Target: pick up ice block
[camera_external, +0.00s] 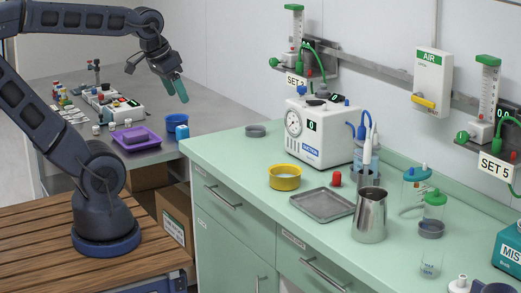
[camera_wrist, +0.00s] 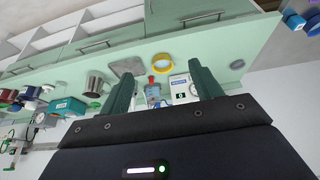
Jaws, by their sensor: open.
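A small bright-blue block (camera_external: 182,132), which may be the ice block, sits at the right edge of the grey table, just in front of a blue round container (camera_external: 176,122). Blue items (camera_wrist: 296,21) also show at the upper right edge of the wrist view, too small to tell apart surely. My gripper (camera_external: 176,93) is in the air above and behind the block in the picture, its green fingers apart and empty. In the wrist view my gripper (camera_wrist: 160,90) has its two fingers spread, facing the green counter, with nothing between them.
A purple tray (camera_external: 138,140) with a purple block stands left of the blue block. The green counter (camera_external: 225,150) holds a yellow ring-shaped dish (camera_external: 285,177), a metal tray (camera_external: 322,204), a steel jug (camera_external: 369,215) and a white suction unit (camera_external: 318,135). Small items and devices crowd the grey table's left.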

